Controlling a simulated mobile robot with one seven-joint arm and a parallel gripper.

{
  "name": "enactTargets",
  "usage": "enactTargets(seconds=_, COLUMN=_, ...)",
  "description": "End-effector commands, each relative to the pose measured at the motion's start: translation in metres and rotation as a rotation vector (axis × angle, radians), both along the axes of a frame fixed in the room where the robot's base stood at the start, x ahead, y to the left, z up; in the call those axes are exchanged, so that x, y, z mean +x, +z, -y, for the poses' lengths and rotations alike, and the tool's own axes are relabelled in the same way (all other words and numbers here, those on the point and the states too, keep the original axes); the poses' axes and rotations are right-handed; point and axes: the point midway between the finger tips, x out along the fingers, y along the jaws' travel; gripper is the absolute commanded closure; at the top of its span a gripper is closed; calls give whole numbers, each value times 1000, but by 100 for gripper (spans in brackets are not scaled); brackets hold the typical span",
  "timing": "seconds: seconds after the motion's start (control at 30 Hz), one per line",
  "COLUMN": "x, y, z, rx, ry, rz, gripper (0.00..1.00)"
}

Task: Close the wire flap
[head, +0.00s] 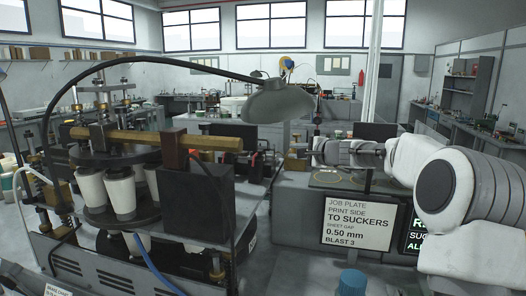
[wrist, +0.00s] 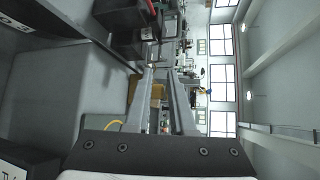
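My gripper (head: 312,153) reaches in from the right in the head view, level and pointing left, above the grey cabinet top. In the wrist view its two long grey fingers (wrist: 161,76) stand apart, with a narrow gap between them and nothing held there. A tan block (wrist: 157,91) shows behind the fingers. I cannot pick out the wire flap with certainty in either view. The cup-forming machine (head: 120,158), with a brass bar (head: 130,138) and white paper cups (head: 122,192), stands at the left of the head view.
A grey lamp shade (head: 278,101) on a black curved cable hangs left of my gripper. A job-plate sign (head: 358,222) stands in front of the cabinet (head: 290,222). A dark box (head: 203,192) stands by the machine. Benches line the back and right walls.

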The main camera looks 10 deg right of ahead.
Motion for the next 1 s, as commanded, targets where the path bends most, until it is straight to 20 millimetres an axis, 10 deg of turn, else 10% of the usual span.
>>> enactTargets(seconds=1.0, x=119, y=-27, z=-44, rx=16, ry=-7, rz=0, gripper=78)
